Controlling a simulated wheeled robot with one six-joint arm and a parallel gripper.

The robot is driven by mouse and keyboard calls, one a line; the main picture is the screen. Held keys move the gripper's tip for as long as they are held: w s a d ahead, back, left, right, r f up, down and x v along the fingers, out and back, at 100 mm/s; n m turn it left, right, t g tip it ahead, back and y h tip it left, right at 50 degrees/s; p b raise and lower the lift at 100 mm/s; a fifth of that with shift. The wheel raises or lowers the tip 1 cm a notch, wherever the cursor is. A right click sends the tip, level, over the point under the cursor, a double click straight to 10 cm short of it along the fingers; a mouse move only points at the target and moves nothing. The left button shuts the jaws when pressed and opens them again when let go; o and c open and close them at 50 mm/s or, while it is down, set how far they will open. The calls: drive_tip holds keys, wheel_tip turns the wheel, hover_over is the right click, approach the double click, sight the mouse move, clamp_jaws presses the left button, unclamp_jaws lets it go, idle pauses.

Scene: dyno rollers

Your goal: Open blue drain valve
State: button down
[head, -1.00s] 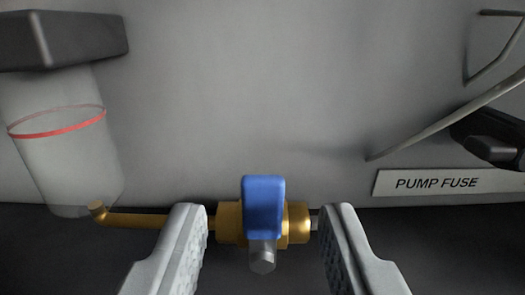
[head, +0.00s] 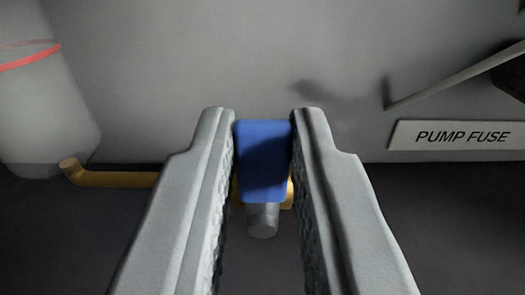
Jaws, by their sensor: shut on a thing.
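The blue valve handle (head: 263,155) is between the two grey fingers of my gripper (head: 263,140) in the head view. The fingers press on its left and right sides, so my gripper is shut on it. The handle stands upright in the picture, across the line of the brass pipe (head: 120,179). A grey hexagonal stub (head: 262,220) shows just below the handle. Most of the brass valve body (head: 288,193) is hidden behind the handle and the fingers.
A cloudy cylindrical bowl (head: 45,110) with a red ring is at the left, near the pipe's bent end. A PUMP FUSE label (head: 455,136) is on the grey panel at the right. A thin rod (head: 450,78) and a dark part lie above it.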

drive_tip(key=shift+d+m, duration=0.15)
drive_tip(key=shift+m, duration=0.15)
drive_tip(key=m, duration=0.1)
drive_tip(key=d+m, duration=0.1)
drive_tip(key=m, duration=0.1)
drive_tip(key=shift+d+f, duration=0.15)
drive_tip(key=shift+d, duration=0.1)
drive_tip(key=shift+d+f+m, duration=0.15)
drive_tip(key=shift+d+m, duration=0.2)
drive_tip(key=shift+m, duration=0.55)
drive_tip(key=shift+d+f+m, duration=0.15)
drive_tip(key=shift+d+m, duration=0.15)
drive_tip(key=shift+m, duration=0.6)
drive_tip(key=c, duration=1.3)
unclamp_jaws()
drive_tip(key=shift+c, duration=0.2)
drive_tip(key=s, duration=1.7)
drive_tip(key=shift+s, duration=0.2)
